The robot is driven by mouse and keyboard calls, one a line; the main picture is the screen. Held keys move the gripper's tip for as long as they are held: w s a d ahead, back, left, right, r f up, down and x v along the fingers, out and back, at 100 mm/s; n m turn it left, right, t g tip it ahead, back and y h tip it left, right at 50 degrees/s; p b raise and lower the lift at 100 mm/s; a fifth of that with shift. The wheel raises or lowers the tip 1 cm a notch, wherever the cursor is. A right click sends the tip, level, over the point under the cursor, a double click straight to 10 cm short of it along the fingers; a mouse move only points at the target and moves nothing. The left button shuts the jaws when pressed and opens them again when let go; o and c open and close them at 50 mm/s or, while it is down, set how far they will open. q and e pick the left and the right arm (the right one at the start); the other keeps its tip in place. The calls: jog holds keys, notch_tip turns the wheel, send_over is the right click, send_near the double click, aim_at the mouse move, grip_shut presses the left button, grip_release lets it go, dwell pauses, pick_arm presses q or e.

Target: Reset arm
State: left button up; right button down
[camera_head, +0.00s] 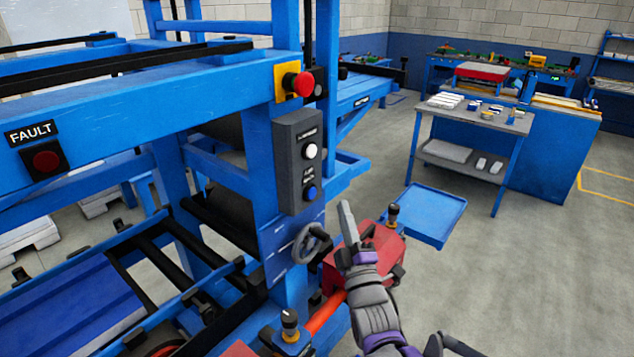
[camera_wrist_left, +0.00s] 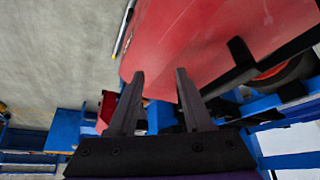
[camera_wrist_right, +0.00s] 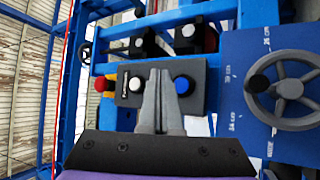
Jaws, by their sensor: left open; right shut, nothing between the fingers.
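My right gripper (camera_head: 346,208) is shut and empty, pointing up in front of the blue machine, below and right of the grey button box (camera_head: 298,160). In the right wrist view my right gripper (camera_wrist_right: 158,75) has its fingers together, with the button box (camera_wrist_right: 200,98) behind them. The white button (camera_wrist_right: 135,85) shows left of the fingers and the blue button (camera_wrist_right: 182,85) right of them. I cannot tell whether the fingertips touch anything. My left gripper (camera_wrist_left: 157,75) is open and empty in the left wrist view, near a large red surface (camera_wrist_left: 215,40). I cannot make it out in the head view.
A handwheel (camera_head: 311,243) and a red housing (camera_head: 365,255) are close to my right gripper. A red emergency button (camera_head: 302,84) is above the button box. A blue tray (camera_head: 425,215) and a grey-topped table (camera_head: 480,115) stand at the right. Open floor (camera_head: 520,260) lies at right.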

jog(key=s+d+f+m+g+h, duration=0.3)
jog(key=s+d+f+m+g, duration=0.15)
jog(key=d+f+m, duration=0.2)
jog(key=s+d+f+m+g+h, duration=0.1)
jog(key=s+d+f+m+g, duration=0.2)
jog(key=s+f, duration=0.3)
jog(key=s+d+f+m+g+h, duration=0.1)
jog(key=s+d+f+m+g, duration=0.2)
jog(key=s, duration=0.8)
jog(key=s+d+f+m+g+h, duration=0.1)
jog(key=s+d+f+m+g, duration=0.3)
jog(key=s+f, duration=0.4)
jog(key=shift+s+f+m+g, duration=0.15)
jog(key=shift+f+m+g, duration=0.3)
jog(key=shift+f+g, duration=0.5)
jog(key=shift+a, duration=0.1)
